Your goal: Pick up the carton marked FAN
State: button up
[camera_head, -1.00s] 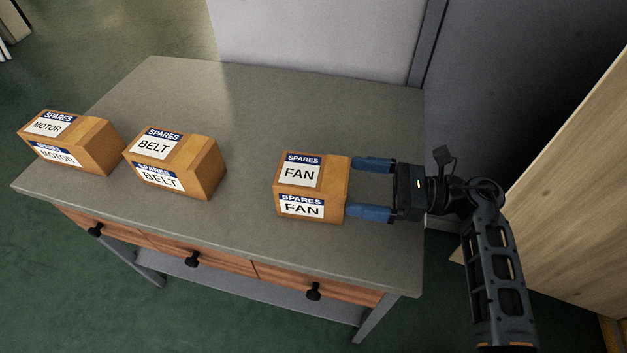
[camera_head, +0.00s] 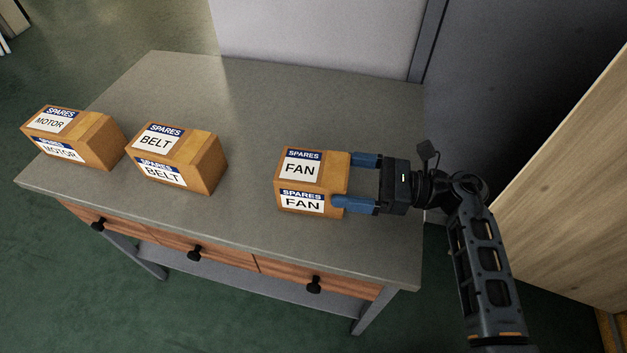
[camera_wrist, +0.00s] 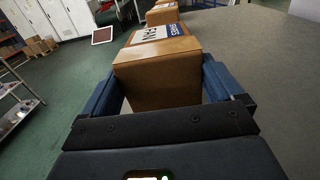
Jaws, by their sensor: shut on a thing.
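The FAN carton (camera_head: 312,181) is a brown box with white and blue SPARES labels at the right part of the grey worktop. My gripper (camera_head: 350,181) comes from the right and is shut on it, a blue finger on the near side and one on the far side. In the wrist view the carton (camera_wrist: 160,75) sits between the two blue fingers (camera_wrist: 160,88). I cannot tell whether its underside is clear of the worktop.
The BELT carton (camera_head: 176,158) and the MOTOR carton (camera_head: 74,137) stand to the left on the worktop (camera_head: 260,110). The worktop behind them is bare. A dark wall panel (camera_head: 500,90) and a wooden panel (camera_head: 570,190) stand at the right.

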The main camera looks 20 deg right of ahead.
jog(key=shift+c, duration=1.4)
jog(key=shift+r, duration=0.1)
jog(key=shift+c, duration=0.2)
